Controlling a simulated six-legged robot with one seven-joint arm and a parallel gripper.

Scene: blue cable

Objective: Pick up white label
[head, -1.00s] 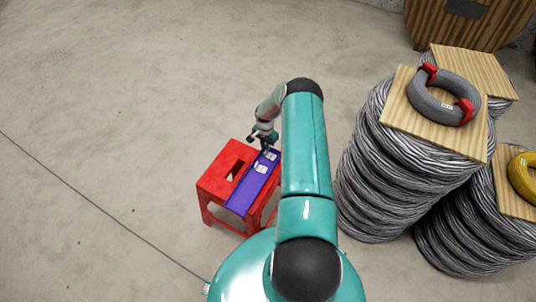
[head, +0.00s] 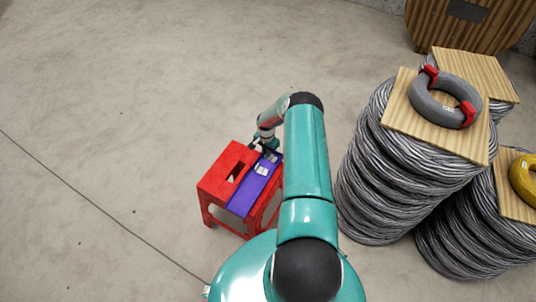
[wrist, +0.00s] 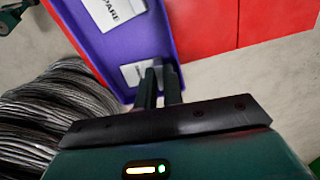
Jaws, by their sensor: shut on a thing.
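Two white labels lie at the purple tray (head: 243,204), which rests on a red stool. The nearer label (head: 261,170) is clear of my gripper (head: 266,149); in the wrist view this printed label (wrist: 113,10) lies flat, its text partly cut off. The other white label (head: 271,157) is right at my fingertips; in the wrist view this label (wrist: 136,72) is partly hidden behind the fingers. My gripper (wrist: 160,78) points down at the tray's far end, shut on this second label. The label is still at tray level.
The red stool (head: 216,181) has a slot in its top. To the right stand stacked grey cable coils (head: 365,190) with wooden boards (head: 402,118) on top, bearing a grey cable ring (head: 434,103) and a yellow one (head: 525,178). The floor at left is free.

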